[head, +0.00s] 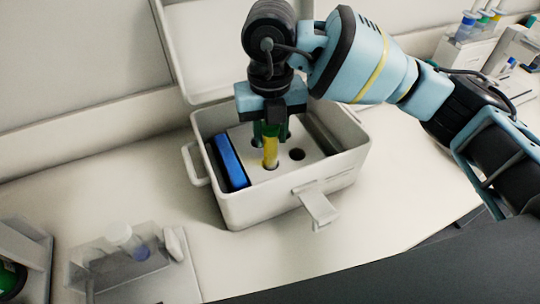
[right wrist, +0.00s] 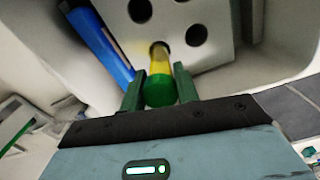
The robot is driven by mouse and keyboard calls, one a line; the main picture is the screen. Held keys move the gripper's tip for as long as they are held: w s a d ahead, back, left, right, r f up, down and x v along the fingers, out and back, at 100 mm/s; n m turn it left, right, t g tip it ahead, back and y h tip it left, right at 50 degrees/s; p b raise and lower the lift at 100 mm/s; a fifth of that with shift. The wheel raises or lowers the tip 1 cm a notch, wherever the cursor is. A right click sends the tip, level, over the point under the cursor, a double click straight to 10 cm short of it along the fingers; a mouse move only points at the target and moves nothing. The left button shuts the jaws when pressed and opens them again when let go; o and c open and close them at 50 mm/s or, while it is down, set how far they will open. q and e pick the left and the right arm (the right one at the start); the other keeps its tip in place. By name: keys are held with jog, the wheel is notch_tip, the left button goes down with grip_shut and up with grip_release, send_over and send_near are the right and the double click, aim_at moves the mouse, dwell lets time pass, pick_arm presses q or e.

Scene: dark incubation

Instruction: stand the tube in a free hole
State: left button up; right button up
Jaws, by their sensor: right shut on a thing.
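The tube (head: 270,152) has a yellow body and a green cap, which shows in the right wrist view (right wrist: 160,91). My right gripper (head: 270,132) is shut on the tube near its cap and holds it roughly upright over the white holed block (head: 318,148). The tube's lower end meets one hole of the block; how deep it sits in there I cannot tell. An empty dark hole (head: 297,154) lies just right of the tube. The right wrist view shows more empty holes (right wrist: 196,35) beyond the tube. My left gripper is not in view.
The block sits inside a white box (head: 250,211) with its lid (head: 215,50) open at the back. A blue pack (head: 230,161) stands along the box's left inside. A clear rack (head: 125,265) stands front left; racks with tubes (head: 468,27) stand back right.

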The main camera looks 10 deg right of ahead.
aim_at(271, 152)
jog(key=shift+f, duration=2.75)
jog(key=shift+f, duration=0.1)
jog(key=o, duration=1)
jog(key=shift+c, duration=0.2)
notch_tip(271, 152, up, 12)
jog(key=shift+r, duration=0.1)
